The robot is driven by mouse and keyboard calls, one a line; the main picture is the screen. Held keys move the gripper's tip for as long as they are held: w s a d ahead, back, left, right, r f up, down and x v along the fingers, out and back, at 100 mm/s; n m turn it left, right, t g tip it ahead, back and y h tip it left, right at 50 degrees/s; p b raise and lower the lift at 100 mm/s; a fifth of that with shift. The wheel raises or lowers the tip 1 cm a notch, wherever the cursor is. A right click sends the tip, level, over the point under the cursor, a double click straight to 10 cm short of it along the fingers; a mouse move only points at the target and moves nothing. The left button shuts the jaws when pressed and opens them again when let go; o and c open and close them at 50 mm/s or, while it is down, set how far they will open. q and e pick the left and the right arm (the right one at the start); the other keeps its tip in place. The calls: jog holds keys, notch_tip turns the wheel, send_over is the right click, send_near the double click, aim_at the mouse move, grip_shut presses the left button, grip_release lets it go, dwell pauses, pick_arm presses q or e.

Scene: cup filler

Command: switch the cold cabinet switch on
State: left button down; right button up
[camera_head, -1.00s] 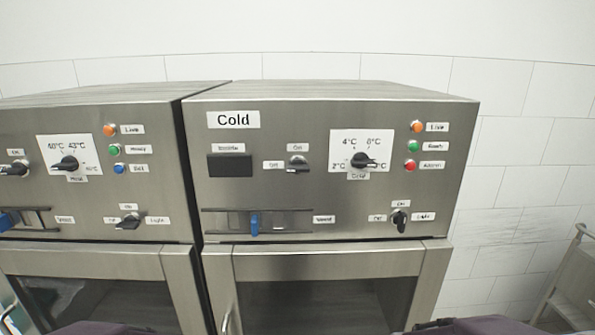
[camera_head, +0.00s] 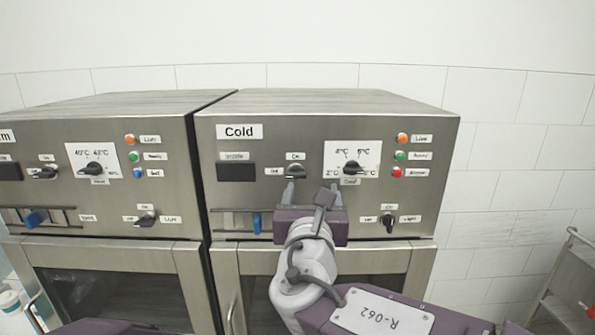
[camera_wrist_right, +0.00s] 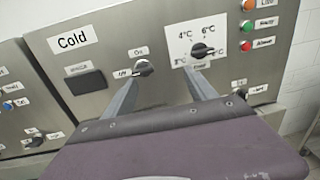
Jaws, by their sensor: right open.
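The Cold cabinet (camera_head: 215,200) has a black rotary switch (camera_head: 294,171) between an Off label on its left and an On label above. Its handle lies roughly sideways, toward Off. In the right wrist view the switch (camera_wrist_right: 145,68) also shows its handle toward Off. My right gripper (camera_head: 311,193) is open, its two grey fingers pointing at the panel just below the switch. In the wrist view the open fingers (camera_wrist_right: 163,85) are apart with nothing between them; the switch is above the left fingertip. My left gripper is out of view.
A temperature dial (camera_head: 352,167) is right of the switch, with orange, green and red lamps beyond. A light switch (camera_head: 388,219) is lower right, a blue slider (camera_head: 257,224) lower left. The warm cabinet (camera_head: 100,210) stands at left.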

aim_at(296, 175)
jog(key=shift+n+y, duration=0.4)
jog(key=shift+y, duration=0.4)
jog(key=w+a+p, duration=0.1)
jog(key=w, duration=0.1)
jog(key=w+a+p, duration=0.1)
jog(key=w, duration=0.2)
jog(key=w+a+p, duration=0.1)
jog(key=w, duration=0.1)
jog(key=shift+w+a+r, duration=0.1)
jog(key=shift+w, duration=0.65)
jog(key=shift+s, duration=0.15)
jog(key=shift+c, duration=0.3)
